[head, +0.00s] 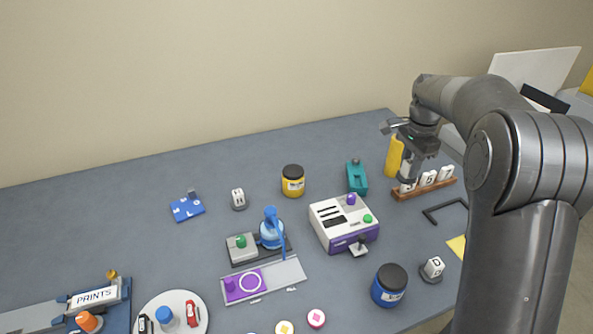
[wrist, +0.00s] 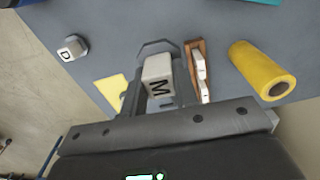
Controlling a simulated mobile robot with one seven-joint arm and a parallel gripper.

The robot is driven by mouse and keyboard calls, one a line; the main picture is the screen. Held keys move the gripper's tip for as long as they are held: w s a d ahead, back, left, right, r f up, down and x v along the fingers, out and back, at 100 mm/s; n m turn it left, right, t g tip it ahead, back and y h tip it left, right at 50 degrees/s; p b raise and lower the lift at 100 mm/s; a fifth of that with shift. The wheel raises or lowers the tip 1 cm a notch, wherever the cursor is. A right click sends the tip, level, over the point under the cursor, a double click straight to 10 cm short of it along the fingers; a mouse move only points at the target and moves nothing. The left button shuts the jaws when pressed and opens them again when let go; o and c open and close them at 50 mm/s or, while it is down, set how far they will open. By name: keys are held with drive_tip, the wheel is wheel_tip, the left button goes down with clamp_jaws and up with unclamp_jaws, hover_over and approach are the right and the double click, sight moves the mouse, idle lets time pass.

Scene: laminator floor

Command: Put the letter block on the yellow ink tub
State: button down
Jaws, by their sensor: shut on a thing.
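My gripper (head: 409,163) is shut on a white letter block marked M (wrist: 157,80), which sits between the two fingers in the wrist view. A grey, many-sided piece shows just beyond the block; I cannot tell whether it is joined to it. In the head view, the gripper is at the right, over the left end of a wooden rack, and the block (head: 406,168) is partly hidden by the fingers. The yellow ink tub (head: 293,181), with a black lid, stands upright well to the left of my gripper. Its lid has nothing on it.
The wooden rack (head: 424,187) holds several white blocks. A yellow roll (head: 395,156) and a teal tool (head: 357,177) stand nearby. A white-and-purple machine (head: 343,222) is in front of the tub. Blocks H (head: 238,198) and D (head: 433,267) and a blue tub (head: 389,285) stand apart.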

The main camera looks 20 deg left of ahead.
drive_tip(key=a+r, duration=0.2)
drive_tip(key=a, duration=0.8)
hover_over(293, 170)
drive_tip(key=f, duration=0.1)
drive_tip(key=d+f, duration=0.1)
drive_tip(key=f, duration=0.1)
drive_tip(key=shift+w+f+n, duration=0.15)
drive_tip(key=shift+f+n, duration=0.15)
drive_tip(key=shift+a+f, duration=0.3)
drive_tip(key=shift+a, duration=0.2)
drive_tip(key=shift+f, duration=1.95)
drive_tip(key=shift+f, duration=0.1)
drive_tip(key=c, duration=1.1)
unclamp_jaws()
